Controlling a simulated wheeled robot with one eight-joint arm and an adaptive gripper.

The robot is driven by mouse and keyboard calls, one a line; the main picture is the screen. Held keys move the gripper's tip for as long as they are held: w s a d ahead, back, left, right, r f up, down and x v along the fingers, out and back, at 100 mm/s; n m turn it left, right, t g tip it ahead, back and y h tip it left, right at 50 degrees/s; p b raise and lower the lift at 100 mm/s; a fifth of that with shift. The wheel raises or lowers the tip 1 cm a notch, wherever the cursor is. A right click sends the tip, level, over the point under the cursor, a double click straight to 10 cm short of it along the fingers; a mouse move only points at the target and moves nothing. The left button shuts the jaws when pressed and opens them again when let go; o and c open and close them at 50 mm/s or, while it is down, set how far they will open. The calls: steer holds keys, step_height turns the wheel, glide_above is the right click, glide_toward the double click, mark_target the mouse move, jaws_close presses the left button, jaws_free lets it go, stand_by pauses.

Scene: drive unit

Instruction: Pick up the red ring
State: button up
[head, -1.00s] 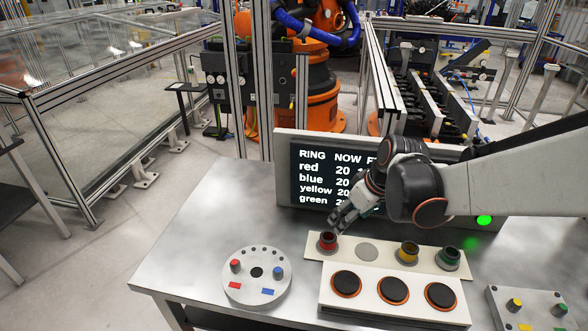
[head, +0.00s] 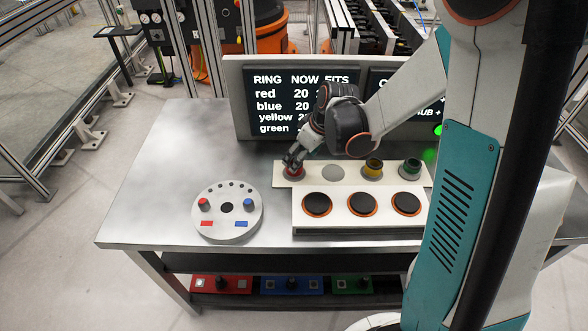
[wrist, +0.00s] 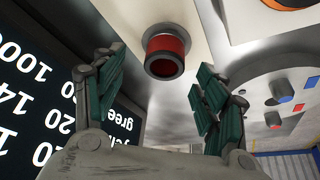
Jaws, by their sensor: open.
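The red ring (head: 294,170) sits on a grey base at the left end of the white strip (head: 346,173) on the table. In the wrist view the red ring (wrist: 165,55) is a short red cylinder with a dark opening, ahead of my fingers and roughly between their lines. My gripper (head: 291,160) is at the ring in the head view and partly covers it. In the wrist view my gripper (wrist: 155,88) is open, with green-padded fingers apart on either side and nothing between the pads. I cannot tell whether a finger touches the ring.
A yellow ring (head: 373,167) and a green ring (head: 410,168) stand farther right on the strip. A panel with black round buttons (head: 362,203) lies in front. A round dial plate (head: 228,222) is at left. The screen (head: 290,100) stands close behind my gripper.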

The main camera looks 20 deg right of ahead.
steer(key=x, duration=0.1)
steer(key=b+x, duration=0.1)
steer(key=x, duration=0.1)
steer(key=b+x, duration=0.1)
steer(key=x, duration=0.1)
steer(key=shift+a+f, duration=0.1)
steer(key=shift+a, duration=0.2)
steer(key=shift+s, duration=0.1)
steer(key=shift+c, duration=0.6)
steer(key=c, duration=1.2)
